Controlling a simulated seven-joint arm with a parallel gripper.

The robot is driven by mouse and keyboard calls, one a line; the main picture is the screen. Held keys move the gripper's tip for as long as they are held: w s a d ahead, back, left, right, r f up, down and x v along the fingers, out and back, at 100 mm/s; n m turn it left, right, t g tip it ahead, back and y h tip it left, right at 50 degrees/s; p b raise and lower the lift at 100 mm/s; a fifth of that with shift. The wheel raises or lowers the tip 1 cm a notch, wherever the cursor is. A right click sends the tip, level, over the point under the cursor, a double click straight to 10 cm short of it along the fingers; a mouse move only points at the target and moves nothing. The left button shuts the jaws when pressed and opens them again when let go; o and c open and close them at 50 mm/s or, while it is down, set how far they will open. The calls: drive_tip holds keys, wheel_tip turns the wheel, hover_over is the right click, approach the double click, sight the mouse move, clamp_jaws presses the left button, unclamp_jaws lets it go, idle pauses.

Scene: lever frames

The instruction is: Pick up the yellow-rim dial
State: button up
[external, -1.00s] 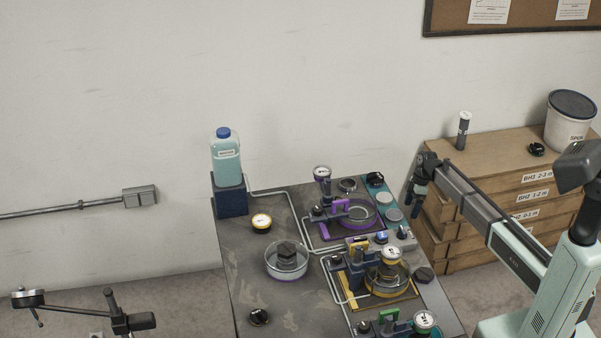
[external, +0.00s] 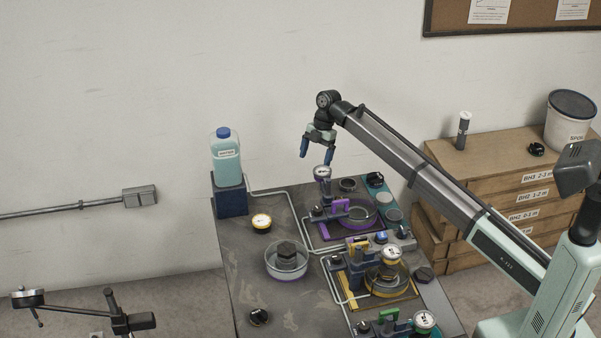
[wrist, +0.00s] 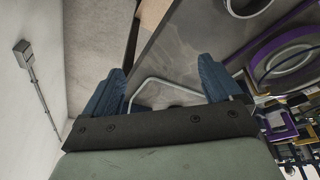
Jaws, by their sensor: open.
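The yellow-rim dial (external: 262,222) lies face up on the dark table, left of the purple-framed lever station. It has a pale face and a dark side. My gripper (external: 317,154) is open and empty, pointing down above the table's back part. It is higher than the dial and to its right in the external view. In the wrist view the blue fingers of my gripper (wrist: 160,70) are spread apart with nothing between them. I cannot make out the dial in the wrist view.
A glass bowl with a dark hex block (external: 287,262) stands in front of the dial. A blue-capped bottle (external: 226,158) stands behind it. Another dial (external: 322,173) rises below my gripper. A purple lever frame (external: 345,222) and yellow one (external: 385,290) fill the right side.

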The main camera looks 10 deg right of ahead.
drive_tip(key=s+a+r+n+h, duration=0.1)
drive_tip(key=s+a+r+n, duration=0.15)
drive_tip(key=s+a, duration=0.65)
drive_tip(key=s+a+r+n, duration=0.1)
drive_tip(key=s+a+r, duration=0.2)
drive_tip(key=s+a, duration=0.65)
approach(262, 220)
drive_tip(key=shift+m+g, duration=0.25)
drive_tip(key=shift+g, duration=0.15)
drive_tip(key=x, duration=0.2)
drive_tip(key=w+x, duration=0.1)
drive_tip(key=x, duration=0.2)
drive_tip(key=shift+w+a, duration=0.1)
drive_tip(key=shift+s+x, duration=0.15)
drive_tip(key=shift+x, duration=1.2)
drive_tip(key=shift+s+x, duration=0.1)
drive_tip(key=shift+x, duration=1.25)
drive_tip(key=shift+c, duration=0.4)
drive_tip(key=shift+r, duration=0.1)
drive_tip(key=c, duration=1)
drive_tip(key=shift+c, duration=0.2)
